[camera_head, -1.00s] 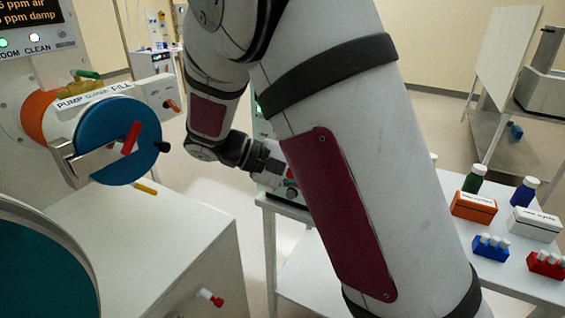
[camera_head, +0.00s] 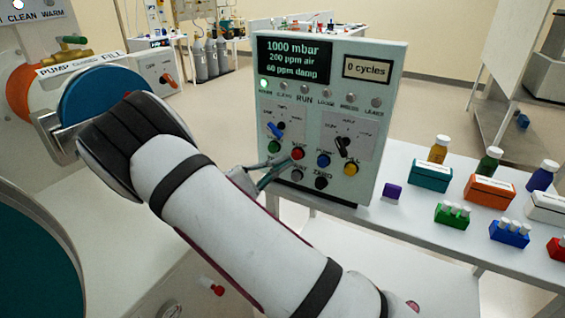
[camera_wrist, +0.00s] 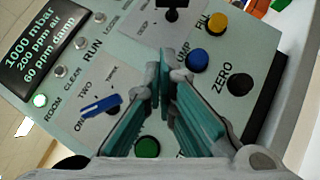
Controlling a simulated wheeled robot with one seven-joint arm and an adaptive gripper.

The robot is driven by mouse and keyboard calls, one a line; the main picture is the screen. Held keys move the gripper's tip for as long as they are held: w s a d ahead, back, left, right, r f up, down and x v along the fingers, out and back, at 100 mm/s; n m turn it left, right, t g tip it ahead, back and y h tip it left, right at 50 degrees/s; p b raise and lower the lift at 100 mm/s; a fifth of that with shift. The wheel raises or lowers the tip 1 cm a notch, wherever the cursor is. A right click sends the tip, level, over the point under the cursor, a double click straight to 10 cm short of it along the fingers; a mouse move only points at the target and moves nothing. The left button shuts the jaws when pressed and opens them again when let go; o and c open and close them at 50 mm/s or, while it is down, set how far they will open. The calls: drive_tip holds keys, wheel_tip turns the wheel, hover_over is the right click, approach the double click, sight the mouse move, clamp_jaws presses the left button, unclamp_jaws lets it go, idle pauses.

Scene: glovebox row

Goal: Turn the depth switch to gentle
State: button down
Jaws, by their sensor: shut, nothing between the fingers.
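The control panel (camera_head: 320,120) stands upright on the table. It carries a rotary switch with a blue lever (camera_head: 276,130) on the left, marked ONE, TWO and more in the wrist view (camera_wrist: 100,106). A rotary switch with a black knob (camera_head: 342,142) is on the right, partly cut off at the top in the wrist view (camera_wrist: 172,10). Its lettering is too small to read, so I cannot tell whether it is the depth switch or how it is set. My gripper (camera_head: 290,158) is shut and empty, its tips in front of the panel near the red button (camera_head: 298,153). The wrist view shows its tips together (camera_wrist: 162,62), hiding part of the panel.
Blue (camera_head: 323,160), yellow (camera_head: 351,169) and green (camera_head: 274,146) buttons and the black ZERO knob (camera_head: 321,183) surround my gripper. Boxes (camera_head: 488,190), bottles and vial racks (camera_head: 452,215) stand on the table right of the panel. The glovebox's blue round door (camera_head: 95,92) is at left.

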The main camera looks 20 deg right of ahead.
sight(341, 147)
drive_tip(key=x, duration=0.7)
drive_tip(key=shift+s+p, duration=0.1)
drive_tip(key=shift+p, duration=0.3)
drive_tip(key=shift+s+d+r+p, duration=0.35)
drive_tip(key=shift+s+d+r, duration=0.3)
drive_tip(key=shift+s, duration=0.2)
drive_tip(key=shift+s+d+r, duration=0.3)
drive_tip(key=shift+s+d, duration=0.1)
drive_tip(key=shift+s, duration=0.05)
drive_tip(key=shift+r, duration=0.15)
drive_tip(key=shift+s+d+r+m+y+p, duration=0.15)
drive_tip(key=shift+m+y+p, duration=0.15)
drive_tip(key=shift+m+p, duration=0.15)
